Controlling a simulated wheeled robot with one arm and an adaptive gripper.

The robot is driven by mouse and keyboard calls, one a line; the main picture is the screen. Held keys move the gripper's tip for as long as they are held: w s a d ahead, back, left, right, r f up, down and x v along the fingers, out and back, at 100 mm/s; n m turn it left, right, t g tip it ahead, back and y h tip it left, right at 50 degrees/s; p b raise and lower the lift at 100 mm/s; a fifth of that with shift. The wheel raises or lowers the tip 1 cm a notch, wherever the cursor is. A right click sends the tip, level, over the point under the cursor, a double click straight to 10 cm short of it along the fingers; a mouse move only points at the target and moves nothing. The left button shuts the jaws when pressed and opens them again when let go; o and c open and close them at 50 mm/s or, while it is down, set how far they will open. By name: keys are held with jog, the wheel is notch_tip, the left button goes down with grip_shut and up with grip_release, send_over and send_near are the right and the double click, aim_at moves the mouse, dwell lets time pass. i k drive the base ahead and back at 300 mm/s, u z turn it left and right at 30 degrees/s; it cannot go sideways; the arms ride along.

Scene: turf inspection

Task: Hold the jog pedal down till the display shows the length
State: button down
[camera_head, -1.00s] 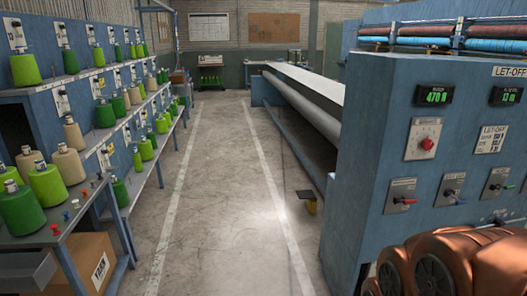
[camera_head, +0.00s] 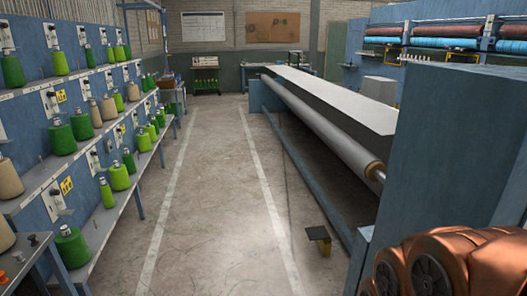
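A small pedal (camera_head: 319,236) with a dark top and yellow body stands on the floor at the foot of the long machine (camera_head: 340,101), right of the painted floor line. It looks like the jog pedal, and nothing touches it. No display face shows now; only the plain blue side of the let-off cabinet (camera_head: 440,165) is in view at the right. Copper-coloured links of my arm (camera_head: 455,265) fill the lower right corner. My gripper is not in view.
The concrete aisle (camera_head: 210,200) between two pale lines is clear. Blue shelves (camera_head: 60,172) with green and beige yarn cones line the left. A low blue rail (camera_head: 312,190) runs along the machine. A wall board (camera_head: 272,25) hangs at the back.

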aim_at(317, 233)
jog(key=i, duration=3.55)
jog(key=u, duration=0.25)
